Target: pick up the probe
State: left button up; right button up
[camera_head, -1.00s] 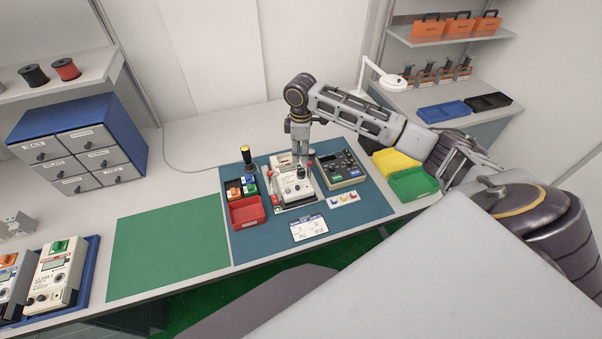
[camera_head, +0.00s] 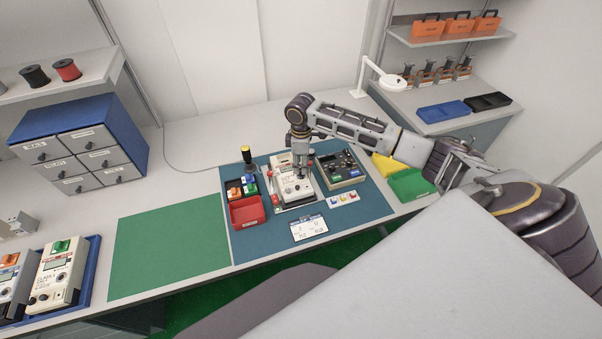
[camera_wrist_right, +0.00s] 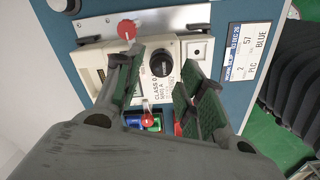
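A cream meter (camera_head: 293,187) with a black knob (camera_wrist_right: 162,62) sits on the blue mat. A thin red-topped piece (camera_head: 269,170), which may be the probe, stands at its left; a red top also shows below the meter in the right wrist view (camera_wrist_right: 147,120). Another red round top (camera_wrist_right: 126,29) is beyond the meter's other long side. My right gripper (camera_head: 303,171) is over the meter, pointing down. Its green-padded fingers (camera_wrist_right: 158,80) are apart with nothing visibly held between them, and they hide part of the meter. My left gripper is out of view.
A dark control box (camera_head: 340,170) stands right of the meter. A label card (camera_head: 309,228) lies in front. The green mat (camera_head: 170,252) is clear.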

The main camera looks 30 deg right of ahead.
jog(key=shift+s+f+p, duration=0.1)
jog(key=shift+f+p, duration=0.25)
jog(key=shift+f, duration=1.65)
jog(key=shift+c, duration=0.3)
jog(key=c, duration=0.7)
